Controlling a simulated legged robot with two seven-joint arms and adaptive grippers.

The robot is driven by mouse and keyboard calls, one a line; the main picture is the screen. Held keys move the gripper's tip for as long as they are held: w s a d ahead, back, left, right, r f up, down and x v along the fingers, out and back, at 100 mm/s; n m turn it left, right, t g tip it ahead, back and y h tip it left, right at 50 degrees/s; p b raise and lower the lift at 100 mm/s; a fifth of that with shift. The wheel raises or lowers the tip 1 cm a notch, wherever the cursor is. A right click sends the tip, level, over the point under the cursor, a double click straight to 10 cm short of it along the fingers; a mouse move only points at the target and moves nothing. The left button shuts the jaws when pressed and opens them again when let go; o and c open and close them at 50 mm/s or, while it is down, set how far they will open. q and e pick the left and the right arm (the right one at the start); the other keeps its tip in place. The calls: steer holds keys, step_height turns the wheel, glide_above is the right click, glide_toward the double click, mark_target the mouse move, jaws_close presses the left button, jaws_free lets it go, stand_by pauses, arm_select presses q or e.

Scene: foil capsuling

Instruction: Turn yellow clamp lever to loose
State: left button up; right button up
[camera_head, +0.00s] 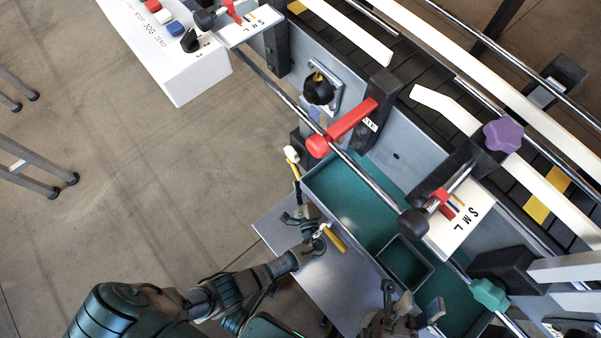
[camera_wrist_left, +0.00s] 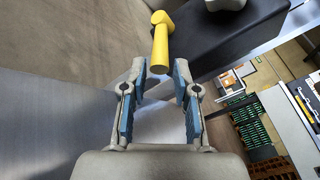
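The yellow clamp lever (camera_wrist_left: 160,45) shows in the left wrist view, beside a dark block (camera_wrist_left: 225,40). In the head view, a slim yellow lever with a white knob (camera_head: 291,154) stands at the teal tray's left corner; it seems to be the same lever. My left gripper (camera_wrist_left: 159,85) is open and empty. The lever's lower end lines up between its fingertips; I cannot tell whether they touch. In the head view, my left gripper (camera_head: 299,213) is small, just below that lever. My right gripper (camera_head: 410,300) is open and empty at the bottom, over the tray's front side.
A yellow handle (camera_head: 333,238) lies beside my left wrist over the grey metal plate (camera_head: 275,222). The teal tray (camera_head: 350,190) stands right of it.

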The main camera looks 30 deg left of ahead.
arm_select(q)
steer(key=v, duration=0.9)
steer(key=shift+d+f, duration=0.1)
steer(key=shift+d, duration=0.05)
